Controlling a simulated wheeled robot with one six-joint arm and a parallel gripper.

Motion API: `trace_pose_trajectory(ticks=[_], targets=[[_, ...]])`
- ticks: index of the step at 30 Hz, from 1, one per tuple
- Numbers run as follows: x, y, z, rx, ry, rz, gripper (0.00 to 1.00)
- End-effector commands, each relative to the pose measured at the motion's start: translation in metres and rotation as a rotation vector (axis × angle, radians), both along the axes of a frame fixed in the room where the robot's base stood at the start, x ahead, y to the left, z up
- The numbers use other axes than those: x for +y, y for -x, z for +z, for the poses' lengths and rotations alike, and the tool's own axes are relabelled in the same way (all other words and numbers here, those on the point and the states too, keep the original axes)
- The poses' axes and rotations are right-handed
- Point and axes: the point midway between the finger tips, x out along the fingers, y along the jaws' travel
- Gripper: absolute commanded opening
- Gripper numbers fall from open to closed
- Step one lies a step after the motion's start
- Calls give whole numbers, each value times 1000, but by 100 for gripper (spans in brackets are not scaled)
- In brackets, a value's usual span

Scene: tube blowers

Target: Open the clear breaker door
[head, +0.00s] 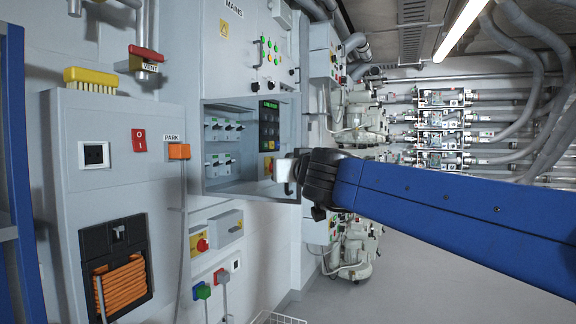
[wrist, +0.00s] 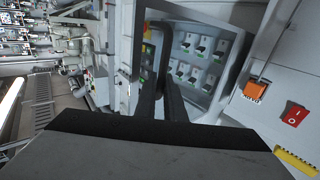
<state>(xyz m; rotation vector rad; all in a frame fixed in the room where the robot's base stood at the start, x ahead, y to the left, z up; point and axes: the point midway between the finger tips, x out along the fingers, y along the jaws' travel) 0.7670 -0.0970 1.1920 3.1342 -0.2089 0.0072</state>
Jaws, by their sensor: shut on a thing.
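The breaker box (head: 245,190) is a grey recess in the wall panel, with rows of breakers (head: 222,130) and a dark display unit (head: 269,125) inside. Its clear door is so see-through that its pane and angle are hard to make out. My gripper (head: 290,172) is at the box's lower right side in the head view, with a small pale block at its tip. In the wrist view, my gripper (wrist: 163,85) reaches its dark fingers to the box opening, beside the breakers (wrist: 195,58). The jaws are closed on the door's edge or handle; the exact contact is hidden.
Left of the box are an orange PARK plug (head: 179,151), a red switch (head: 139,140), a yellow brush (head: 90,79) and a coiled orange hose (head: 122,287). A red knob (head: 202,244) sits below. Pipes and machinery line the back; the floor (head: 395,275) at right is clear.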

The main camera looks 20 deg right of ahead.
Motion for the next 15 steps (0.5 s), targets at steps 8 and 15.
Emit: trace_pose_trajectory(ticks=[8,15], targets=[[1,-2,-4,6,0,4,28],[0,-2,-4,6,0,1,28]])
